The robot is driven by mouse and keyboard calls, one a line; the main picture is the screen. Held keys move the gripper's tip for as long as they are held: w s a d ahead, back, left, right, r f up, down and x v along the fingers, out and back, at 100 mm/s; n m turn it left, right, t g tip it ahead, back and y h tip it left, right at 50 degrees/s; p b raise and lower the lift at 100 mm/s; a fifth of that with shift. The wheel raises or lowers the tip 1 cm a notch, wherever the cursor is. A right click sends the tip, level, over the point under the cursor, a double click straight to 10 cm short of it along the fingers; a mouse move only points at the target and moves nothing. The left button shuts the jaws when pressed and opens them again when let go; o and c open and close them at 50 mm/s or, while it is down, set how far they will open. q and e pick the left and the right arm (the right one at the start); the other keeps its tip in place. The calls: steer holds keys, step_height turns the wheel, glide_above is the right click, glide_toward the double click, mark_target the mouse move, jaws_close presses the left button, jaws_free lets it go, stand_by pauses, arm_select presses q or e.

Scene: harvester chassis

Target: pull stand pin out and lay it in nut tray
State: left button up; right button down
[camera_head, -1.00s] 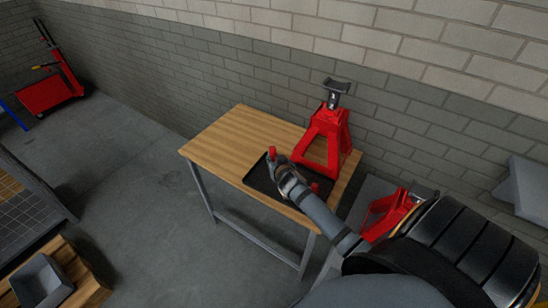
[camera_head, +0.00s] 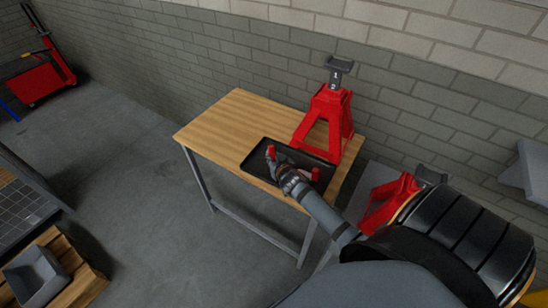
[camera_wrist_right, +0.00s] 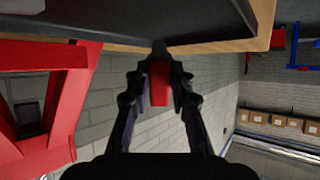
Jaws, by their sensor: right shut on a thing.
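The dark nut tray (camera_head: 257,149) lies on the wooden table. A red jack stand (camera_head: 331,112) with a grey saddle stands upright at the tray's far right. My right gripper (camera_head: 272,159) is over the tray and shut on a small red piece, taken to be the stand pin (camera_head: 270,152). In the right wrist view the red pin (camera_wrist_right: 159,82) sits between both fingertips (camera_wrist_right: 159,75), close to the dark tray (camera_wrist_right: 200,18). Whether it touches the tray cannot be told. My left gripper is not in view.
Another small red piece (camera_head: 315,174) shows at the tray's right end, partly behind my arm. A second red stand (camera_head: 389,200) is lower right of the table. The table's left half (camera_head: 222,125) is clear. A brick wall (camera_head: 400,85) rises behind.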

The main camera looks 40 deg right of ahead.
steer(key=c, duration=1.1)
jaws_free()
steer(key=shift+f, duration=0.15)
steer(key=v, duration=1.2)
